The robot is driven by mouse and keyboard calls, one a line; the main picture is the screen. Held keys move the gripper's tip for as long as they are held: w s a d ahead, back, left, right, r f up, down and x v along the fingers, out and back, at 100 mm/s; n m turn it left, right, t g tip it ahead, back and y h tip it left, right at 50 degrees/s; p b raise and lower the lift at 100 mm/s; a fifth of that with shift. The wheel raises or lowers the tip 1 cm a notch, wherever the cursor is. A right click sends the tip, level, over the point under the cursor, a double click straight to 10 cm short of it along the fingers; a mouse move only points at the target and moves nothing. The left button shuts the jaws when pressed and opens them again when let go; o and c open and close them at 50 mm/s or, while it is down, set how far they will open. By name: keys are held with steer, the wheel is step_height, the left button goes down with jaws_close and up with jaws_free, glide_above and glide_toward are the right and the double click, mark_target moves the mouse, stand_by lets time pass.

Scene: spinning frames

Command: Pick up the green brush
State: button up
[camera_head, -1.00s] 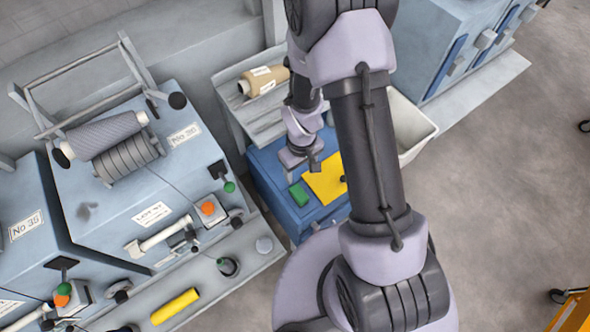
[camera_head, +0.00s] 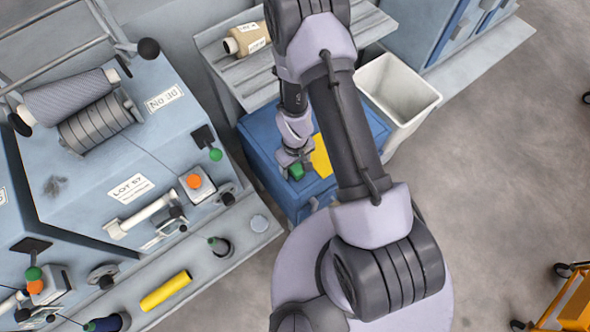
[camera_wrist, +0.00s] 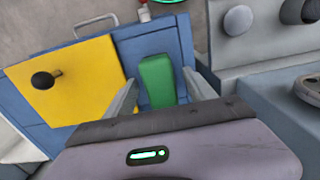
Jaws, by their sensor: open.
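The green brush (camera_wrist: 157,80) is a small green block on the blue cabinet top (camera_wrist: 178,43), beside a yellow cloth or sheet. In the wrist view it lies between the two open fingers of my gripper (camera_wrist: 163,95), and its near end is hidden by the gripper body. I cannot tell whether either finger touches it. In the head view the brush (camera_head: 296,172) shows just below my gripper (camera_head: 293,163), partly covered by it.
A yellow sheet (camera_wrist: 70,85) with a dark knob on it lies left of the brush. A white bin (camera_head: 398,95) stands behind the cabinet at right.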

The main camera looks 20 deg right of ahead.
steer(key=shift+r, duration=0.1)
jaws_close()
step_height(320, 180, up, 10)
steer(key=p, duration=0.4)
steer(key=shift+p, duration=0.4)
